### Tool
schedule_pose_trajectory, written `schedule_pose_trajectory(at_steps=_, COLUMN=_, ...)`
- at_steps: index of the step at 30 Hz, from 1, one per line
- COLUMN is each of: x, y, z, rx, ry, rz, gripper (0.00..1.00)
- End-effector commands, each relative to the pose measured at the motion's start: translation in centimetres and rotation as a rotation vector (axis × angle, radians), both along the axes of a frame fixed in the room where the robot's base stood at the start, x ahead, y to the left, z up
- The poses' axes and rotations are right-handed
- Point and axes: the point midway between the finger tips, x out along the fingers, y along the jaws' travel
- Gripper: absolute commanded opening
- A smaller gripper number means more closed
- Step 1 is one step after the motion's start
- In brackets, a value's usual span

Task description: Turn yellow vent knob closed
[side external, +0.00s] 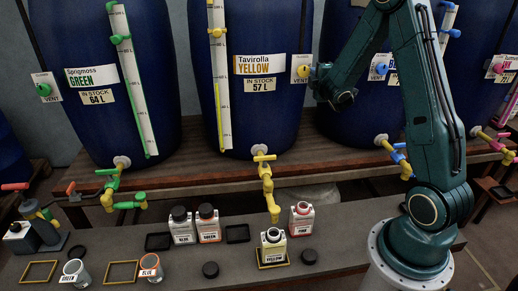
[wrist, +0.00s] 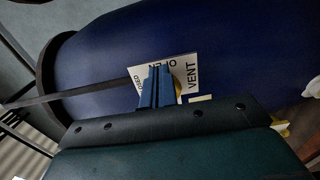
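The yellow vent knob (side external: 303,71) sits on a white VENT plate (side external: 300,80) on the blue Tavirolla YELLOW vat (side external: 262,120). My gripper (side external: 315,73) is right at the knob from its right side. In the wrist view, the blue fingers of my gripper (wrist: 156,85) stand in front of the VENT plate (wrist: 190,72) and cover part of its lettering. A sliver of the yellow knob (wrist: 179,90) shows beside the fingers. Most of the knob is hidden, so its turn position and whether the fingers grip it cannot be told.
The GREEN vat (side external: 85,120) stands to the left, with its own green vent knob (side external: 43,90). A blue vent knob (side external: 381,69) is just right of my wrist.

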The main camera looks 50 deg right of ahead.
Motion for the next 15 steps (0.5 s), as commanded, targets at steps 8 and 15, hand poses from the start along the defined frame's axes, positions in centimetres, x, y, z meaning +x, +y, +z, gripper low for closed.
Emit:
schedule_pose_trajectory(at_steps=8, x=-0.35, y=-0.34, z=0.05, rx=-0.001, ry=0.0, rz=-0.002, gripper=0.0)
schedule_pose_trajectory(at_steps=15, x=-0.79, y=0.07, z=-0.05, rx=0.0, ry=0.003, rz=-0.004, gripper=0.0)
